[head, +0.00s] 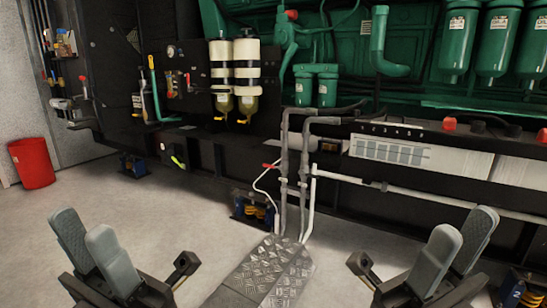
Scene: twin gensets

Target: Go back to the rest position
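My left gripper (83,226) is at the lower left of the head view, its two grey finger pads pointing up and standing apart with nothing between them. My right gripper (465,221) is at the lower right in much the same pose, its grey pads also apart and empty. Both are in the foreground, in front of the genset, and neither appears to touch anything.
A green engine (330,50) on a black frame fills the back. White and grey pipes (305,190) run down to the floor. A metal tread plate (262,272) lies between my grippers. A red bin (32,163) stands far left. Grey floor (180,215) is open at left centre.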

